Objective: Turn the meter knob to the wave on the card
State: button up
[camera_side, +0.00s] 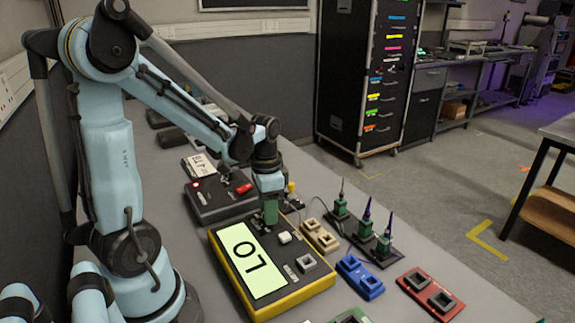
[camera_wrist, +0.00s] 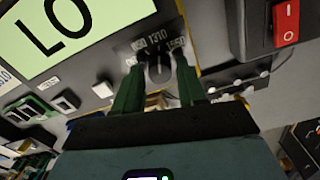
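The meter (camera_side: 223,275) is a yellow-edged box with a lit green screen reading LO, also in the wrist view (camera_wrist: 60,28). Its dark knob (camera_wrist: 158,70) sits below printed marks; 1310 and 1550 are legible. Which mark the knob points to is unclear. My gripper (camera_wrist: 159,74) has its two green fingers down on either side of the knob, with gaps showing between. In the side view my gripper (camera_side: 270,213) is over the meter's far end and hides the knob.
A dark box with a red switch (camera_side: 243,188) stands beside the meter, close to my gripper in the wrist view (camera_wrist: 286,22). Tan, blue (camera_side: 360,277) and red (camera_side: 430,292) port blocks and a rack of green connectors (camera_side: 366,230) stand to the right.

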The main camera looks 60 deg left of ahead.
jog(key=shift+o, duration=1.1)
jog(key=shift+r, duration=0.1)
notch_tip(320, 180, up, 12)
